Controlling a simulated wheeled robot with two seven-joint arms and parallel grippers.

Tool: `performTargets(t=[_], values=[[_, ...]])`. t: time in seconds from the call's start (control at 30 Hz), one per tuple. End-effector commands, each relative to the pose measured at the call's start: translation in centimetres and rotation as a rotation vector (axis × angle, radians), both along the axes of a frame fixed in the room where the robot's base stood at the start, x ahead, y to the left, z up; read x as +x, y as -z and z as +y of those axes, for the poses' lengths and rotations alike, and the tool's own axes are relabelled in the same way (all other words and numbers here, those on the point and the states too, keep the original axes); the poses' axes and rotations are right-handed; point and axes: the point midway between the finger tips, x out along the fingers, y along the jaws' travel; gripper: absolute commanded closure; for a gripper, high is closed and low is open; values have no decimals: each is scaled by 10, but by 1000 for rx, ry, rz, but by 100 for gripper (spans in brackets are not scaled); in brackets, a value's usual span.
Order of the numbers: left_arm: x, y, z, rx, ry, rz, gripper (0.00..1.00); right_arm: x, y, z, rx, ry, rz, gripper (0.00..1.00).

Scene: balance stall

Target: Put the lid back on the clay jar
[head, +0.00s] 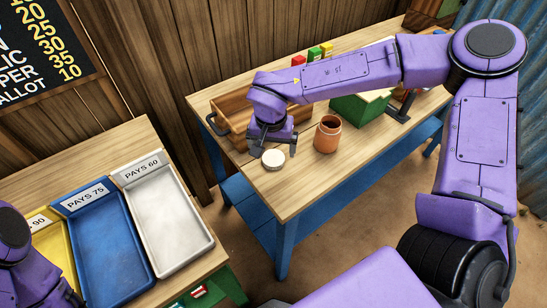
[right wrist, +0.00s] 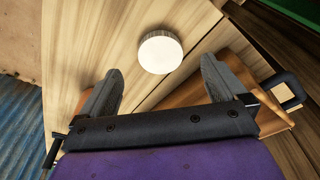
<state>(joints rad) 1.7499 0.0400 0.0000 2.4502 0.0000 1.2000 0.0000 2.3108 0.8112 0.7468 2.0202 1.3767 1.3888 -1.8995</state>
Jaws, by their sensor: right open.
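The clay jar (head: 328,134) stands upright and open-topped on the wooden table, terracotta brown. A round white lid (head: 272,159) lies flat on the same table, left of the jar and near the front edge. It also shows in the right wrist view (right wrist: 160,51), just beyond the fingertips. My right gripper (head: 272,149) is open and empty, pointing down close to the lid, with its fingers spread wider than the lid. It does not touch the lid as far as I can see. My left gripper is not in view; only part of my left arm shows at the lower left.
A wooden crate (head: 231,114) stands behind my right gripper. A green box (head: 362,108) is right of the jar, and small coloured packets (head: 313,53) stand at the back. White (head: 185,262) and blue (head: 110,245) trays lie on a separate table at left.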

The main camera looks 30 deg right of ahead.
Motion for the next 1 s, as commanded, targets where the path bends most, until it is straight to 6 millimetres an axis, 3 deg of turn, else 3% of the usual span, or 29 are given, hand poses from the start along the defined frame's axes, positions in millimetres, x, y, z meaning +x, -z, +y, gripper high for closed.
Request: performTargets(t=[0.1,0.4,0.77,0.93,0.97,1.0], values=[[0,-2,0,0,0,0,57,1,6,-1,0,0,2,2],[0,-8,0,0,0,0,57,9,48,-7,0,-1,2,2],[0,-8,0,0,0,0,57,9,51,-7,0,-1,1,2],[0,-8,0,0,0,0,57,9,51,-7,1,0,1,54],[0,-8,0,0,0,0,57,9,50,-7,1,0,1,60],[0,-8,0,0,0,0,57,9,50,-7,1,0,1,61]])
